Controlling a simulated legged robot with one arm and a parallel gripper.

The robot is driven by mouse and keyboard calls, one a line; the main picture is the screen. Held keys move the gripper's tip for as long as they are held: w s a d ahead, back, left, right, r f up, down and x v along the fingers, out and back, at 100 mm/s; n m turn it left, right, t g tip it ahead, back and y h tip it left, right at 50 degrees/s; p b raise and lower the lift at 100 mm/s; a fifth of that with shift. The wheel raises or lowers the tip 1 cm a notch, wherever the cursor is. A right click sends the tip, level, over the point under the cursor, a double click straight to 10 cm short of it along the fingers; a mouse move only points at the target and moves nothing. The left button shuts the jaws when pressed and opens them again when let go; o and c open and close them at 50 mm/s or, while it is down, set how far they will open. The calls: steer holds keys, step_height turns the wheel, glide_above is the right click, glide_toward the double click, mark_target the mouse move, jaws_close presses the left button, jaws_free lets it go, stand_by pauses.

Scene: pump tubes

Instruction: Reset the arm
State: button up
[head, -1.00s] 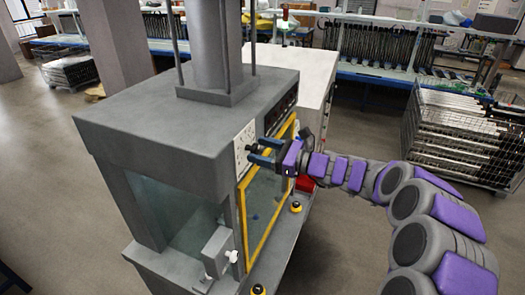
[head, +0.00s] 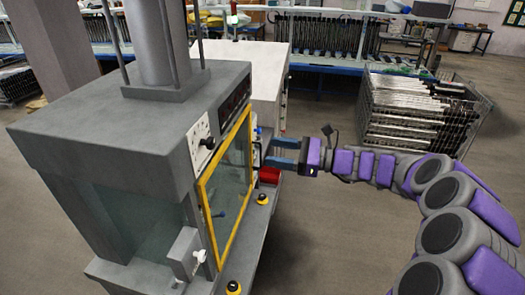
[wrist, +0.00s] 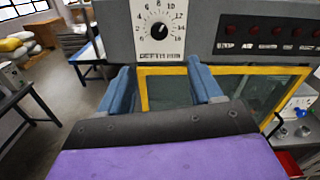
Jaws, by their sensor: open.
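My arm reaches in from the right in the head view. My gripper (head: 272,152) has two blue fingers, spread apart with nothing between them. It is in front of the grey machine (head: 100,125), to the right of its yellow-framed window (head: 227,185), and looks clear of it. In the wrist view, my gripper (wrist: 162,85) shows its two fingers apart. Beyond them are the machine's dial plate (wrist: 159,30) and the yellow frame (wrist: 225,71). Inside the window, a small blue item (head: 218,214) shows; what it is cannot be told.
Yellow-and-black buttons (head: 262,198) line the machine's front ledge. A red box (head: 269,174) sits past the window. A wire cart (head: 420,110) of stacked parts stands behind my arm at right. Workbenches (head: 330,62) run along the back. Floor is open below my arm.

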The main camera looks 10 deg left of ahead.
steer(key=shift+d, duration=0.35)
